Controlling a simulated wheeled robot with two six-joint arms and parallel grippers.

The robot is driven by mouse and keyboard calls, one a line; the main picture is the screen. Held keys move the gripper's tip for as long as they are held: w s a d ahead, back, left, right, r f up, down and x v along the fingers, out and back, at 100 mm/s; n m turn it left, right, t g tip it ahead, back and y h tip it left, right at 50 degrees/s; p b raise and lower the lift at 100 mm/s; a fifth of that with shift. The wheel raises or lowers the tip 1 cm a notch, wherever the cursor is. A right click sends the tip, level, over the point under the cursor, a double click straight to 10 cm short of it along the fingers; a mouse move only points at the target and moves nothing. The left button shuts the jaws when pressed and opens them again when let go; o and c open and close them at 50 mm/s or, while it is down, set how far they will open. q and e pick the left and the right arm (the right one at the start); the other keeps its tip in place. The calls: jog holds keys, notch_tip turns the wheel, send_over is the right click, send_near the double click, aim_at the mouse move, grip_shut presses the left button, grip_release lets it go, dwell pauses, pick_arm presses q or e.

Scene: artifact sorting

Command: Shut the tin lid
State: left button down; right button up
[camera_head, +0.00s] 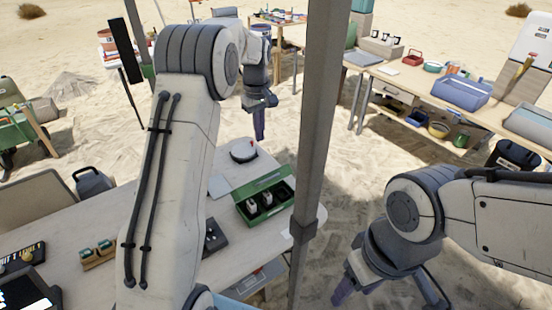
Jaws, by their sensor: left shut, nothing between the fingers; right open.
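A green tin (264,214) sits near the right edge of the pale work table. It stands open, and several small white and dark items show inside. Its green lid (258,184) appears raised along the back side; its exact angle is hard to tell. My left gripper (259,128) is shut and empty, pointing down beyond the back of the tin and apart from it in the picture. My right gripper (388,292) is open and empty, low at the right, off the table's right side.
A grey post (313,130) stands just right of the tin and partly blocks the view. A round white device (243,152) sits behind the tin. A dark tray (213,238) lies left of it. A bench (420,90) with bins stands far right.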

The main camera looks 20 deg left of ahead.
pick_arm(q)
jog(key=p, duration=0.2)
send_over(268, 185)
jog(key=w+a, duration=0.2)
notch_tip(268, 185, down, 9)
jog(key=shift+s+f, duration=0.15)
jog(key=d+f, duration=0.1)
jog(key=s+f+p, duration=0.1)
jog(key=shift+s+d+f, duration=0.15)
jog(key=shift+d+f, duration=0.2)
jog(key=shift+s+d+f, duration=0.15)
jog(key=shift+d+f, duration=0.05)
jog(key=shift+f, duration=0.2)
